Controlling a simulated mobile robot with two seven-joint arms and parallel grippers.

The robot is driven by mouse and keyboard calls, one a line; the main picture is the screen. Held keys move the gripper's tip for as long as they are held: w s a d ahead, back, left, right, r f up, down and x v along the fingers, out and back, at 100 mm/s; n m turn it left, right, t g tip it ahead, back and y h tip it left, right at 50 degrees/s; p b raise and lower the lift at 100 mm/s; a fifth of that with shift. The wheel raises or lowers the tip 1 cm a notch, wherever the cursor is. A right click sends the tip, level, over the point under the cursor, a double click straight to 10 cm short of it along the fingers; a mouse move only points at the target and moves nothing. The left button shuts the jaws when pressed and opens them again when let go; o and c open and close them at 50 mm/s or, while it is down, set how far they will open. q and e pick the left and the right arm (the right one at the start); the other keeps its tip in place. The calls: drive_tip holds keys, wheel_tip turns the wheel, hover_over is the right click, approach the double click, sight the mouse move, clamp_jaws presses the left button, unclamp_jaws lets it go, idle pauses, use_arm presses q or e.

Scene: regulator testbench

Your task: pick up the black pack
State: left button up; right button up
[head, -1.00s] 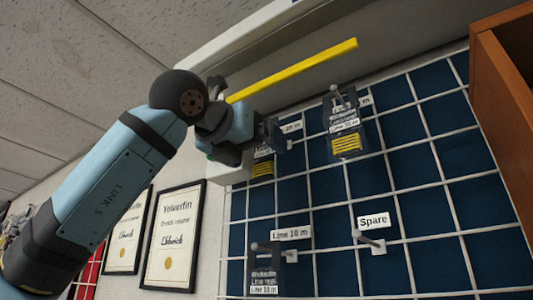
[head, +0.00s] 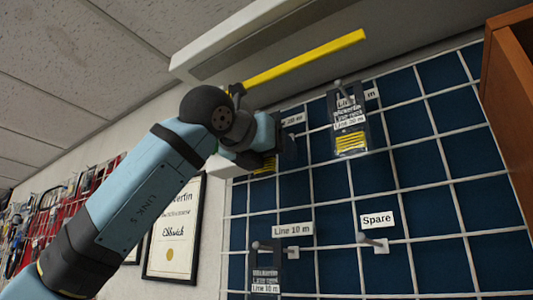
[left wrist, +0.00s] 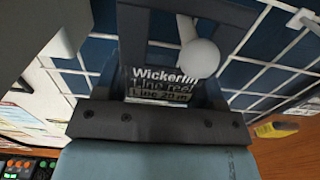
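Three dark packs hang on pegs on the blue wall grid. One, mostly hidden behind my left gripper (head: 274,146), shows a yellow-striped part (head: 264,165) in the head view. A second yellow-striped pack (head: 349,125) hangs to the right, a third pack (head: 265,274) lower down. My right gripper is out of view.
A bare peg (head: 373,242) sits under the "Spare" label (head: 377,220). A "Line 10 m" label (head: 293,229) is above the third pack. A yellow bar (head: 305,60) runs above the grid. A brown wooden cabinet (head: 510,100) stands at right, framed certificates (head: 173,235) at left.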

use_arm(q)
drive_tip(key=shift+c, duration=0.4)
